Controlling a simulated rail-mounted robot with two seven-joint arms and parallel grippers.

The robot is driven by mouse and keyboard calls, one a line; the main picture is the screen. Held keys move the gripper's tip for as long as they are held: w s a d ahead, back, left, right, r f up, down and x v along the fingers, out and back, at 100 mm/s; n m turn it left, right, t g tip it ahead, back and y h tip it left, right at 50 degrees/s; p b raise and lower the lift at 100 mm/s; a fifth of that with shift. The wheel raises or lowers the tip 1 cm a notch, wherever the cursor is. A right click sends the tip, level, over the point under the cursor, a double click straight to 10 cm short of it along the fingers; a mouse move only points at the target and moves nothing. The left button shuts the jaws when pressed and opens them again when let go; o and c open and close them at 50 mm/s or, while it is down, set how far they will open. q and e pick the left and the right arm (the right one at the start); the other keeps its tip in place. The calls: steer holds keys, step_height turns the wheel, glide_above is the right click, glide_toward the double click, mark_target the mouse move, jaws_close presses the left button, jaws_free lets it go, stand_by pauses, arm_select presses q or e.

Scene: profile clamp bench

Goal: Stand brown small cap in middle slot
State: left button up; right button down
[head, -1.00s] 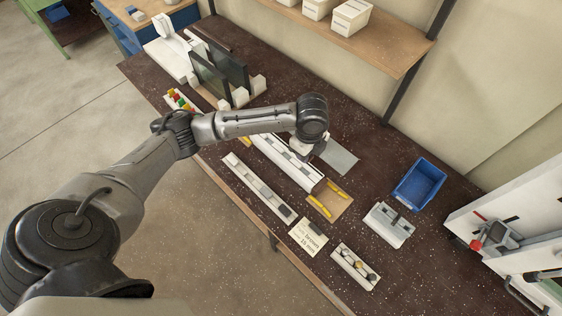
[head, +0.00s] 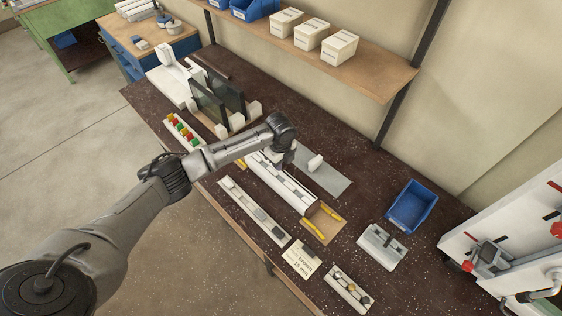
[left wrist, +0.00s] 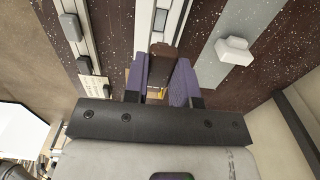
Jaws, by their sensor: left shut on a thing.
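My left gripper (left wrist: 162,72) has purple fingers in the left wrist view and is shut on a dark brown piece, which I take for the brown small cap (left wrist: 163,56). In the head view my left wrist hides most of the gripper and the piece; they are over the far part of the long white rail (head: 285,182). A small white rack (head: 347,289) with several round caps stands at the front edge. I cannot tell which holder has the middle slot. A card (head: 303,259) reads brown, 15 mm. My right gripper is out of view.
A white block (head: 315,162) stands on a grey strip (head: 329,183) beside the rail. Another rail (head: 252,211) lies in front. A white fixture (head: 382,246), a blue bin (head: 412,206) and a board with yellow pieces (head: 325,227) stand to the right. Dark upright panels (head: 217,95) stand at left.

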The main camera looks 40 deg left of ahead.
arm_select(q)
steer(key=shift+f+b, duration=2.15)
steer(key=shift+b, duration=0.35)
steer(key=shift+f, duration=0.95)
steer(key=shift+p, duration=0.65)
steer(key=shift+f, duration=0.1)
steer(key=shift+f, duration=0.35)
